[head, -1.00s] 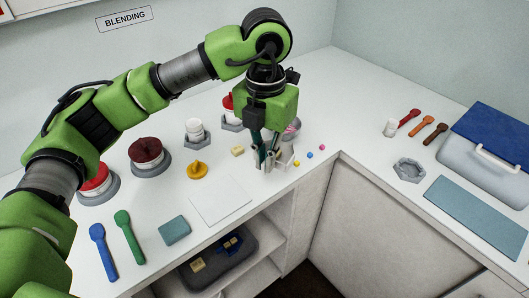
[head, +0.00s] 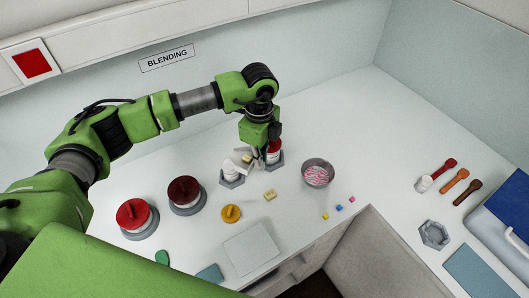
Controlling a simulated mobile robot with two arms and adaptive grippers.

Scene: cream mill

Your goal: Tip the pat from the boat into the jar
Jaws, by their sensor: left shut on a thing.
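My left gripper (head: 251,149) is shut on the white boat (head: 241,157) at the back of the counter. The boat is tilted, with its lower side over or against the white jar (head: 231,174). The jar stands in a grey hexagonal holder (head: 232,183), its mouth mostly hidden by the boat. I cannot see the pat, nor tell whether it is in the boat or the jar. My right gripper is not in view.
A red-topped jar (head: 274,152) stands close to the right of my gripper. A bowl with pink contents (head: 318,173) is further right. A yellow block (head: 270,195) and a yellow knobbed piece (head: 231,213) lie in front. Two red-topped pots (head: 133,214) (head: 184,192) stand left.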

